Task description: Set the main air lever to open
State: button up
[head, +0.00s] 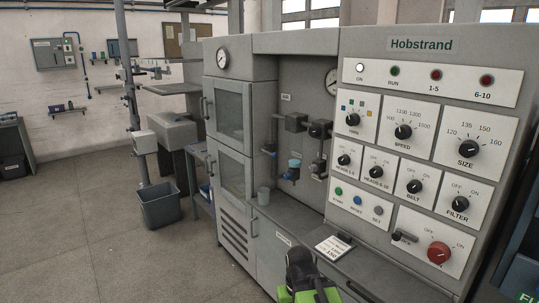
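The grey Hobstrand machine has a recessed bay (300,90) in its middle with a small label plate (286,97). Inside are dark valve-like fittings, one on the left (297,122) and one on the right (320,129), with pipes and a blue-topped bowl (294,165) below. I cannot tell at this size which part is the main air lever, or its position. My gripper (309,296), black with green parts, is at the bottom edge, in front of and below the bay and apart from the fittings. Its fingertips are cut off or hidden, so its opening is unclear.
The control panel (433,137) with knobs, lamps and a red switch (438,252) is on the right. A grey bin (159,204) stands left. The floor at left is mostly clear.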

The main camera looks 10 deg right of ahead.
aim_at(274, 155)
jog(key=u, duration=0.2)
jog(key=i, duration=1.15)
jog(key=u, duration=1)
jog(key=i, duration=1.75)
jog(key=u, duration=1)
jog(key=i, duration=0.4)
jog(key=u, duration=0.5)
jog(key=k, duration=0.8)
jog(key=u, duration=0.15)
jog(key=i, duration=0.9)
jog(key=z, duration=0.1)
